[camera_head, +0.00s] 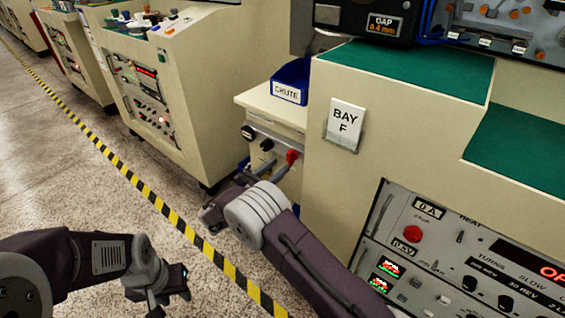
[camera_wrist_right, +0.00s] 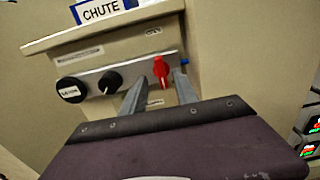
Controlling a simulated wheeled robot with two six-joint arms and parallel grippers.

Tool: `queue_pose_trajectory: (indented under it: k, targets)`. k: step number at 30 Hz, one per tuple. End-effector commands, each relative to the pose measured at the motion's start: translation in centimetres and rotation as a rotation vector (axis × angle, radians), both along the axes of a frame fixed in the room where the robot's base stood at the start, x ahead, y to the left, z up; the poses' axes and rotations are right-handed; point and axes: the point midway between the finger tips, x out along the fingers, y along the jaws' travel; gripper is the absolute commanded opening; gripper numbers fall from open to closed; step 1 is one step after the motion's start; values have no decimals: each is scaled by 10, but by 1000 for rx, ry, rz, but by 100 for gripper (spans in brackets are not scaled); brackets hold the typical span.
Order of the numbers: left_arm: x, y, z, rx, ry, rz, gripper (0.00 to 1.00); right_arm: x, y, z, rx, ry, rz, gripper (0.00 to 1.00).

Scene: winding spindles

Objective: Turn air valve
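The red air valve handle (camera_wrist_right: 161,70) sits on a grey panel strip (camera_wrist_right: 100,84) on the front of a cream cabinet. It points roughly up and down, with a blue fitting just to its right. It also shows in the head view (camera_head: 292,156). My right gripper (camera_wrist_right: 160,82) is open, its two grey fingers pointing at the panel. In the wrist view the handle appears between the fingertips; I cannot tell whether they touch it. In the head view my right gripper (camera_head: 278,167) is in front of the panel. My left gripper (camera_head: 170,284) hangs low at bottom left, holding nothing visible.
A blue CHUTE bin (camera_head: 291,80) stands on the cabinet above. The BAY F machine (camera_head: 325,190) is close on the right. Floor left of the striped tape is clear.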

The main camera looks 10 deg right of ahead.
Motion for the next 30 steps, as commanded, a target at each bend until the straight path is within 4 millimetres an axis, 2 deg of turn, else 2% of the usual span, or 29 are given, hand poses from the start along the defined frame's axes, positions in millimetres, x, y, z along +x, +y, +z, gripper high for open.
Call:
queue_pose_trajectory:
  k: [1, 7, 17, 21, 30]
  targets:
    - [0, 0, -8, 0, 0, 0, 36, 6, -10, -4, 1, -3, -4, 35]
    - [0, 0, -17, 0, 0, 0, 36, 26, -33, -2, 2, -2, -2, 35]
    - [0, 0, -18, 0, 0, 0, 36, 30, -39, 0, 1, 0, 0, 35]
    - [0, 0, -18, 0, 0, 0, 36, 30, -39, 0, 1, 0, 0, 0]
    - [0, 0, -18, 0, 0, 0, 36, 30, -39, -1, 9, -10, 0, 0]
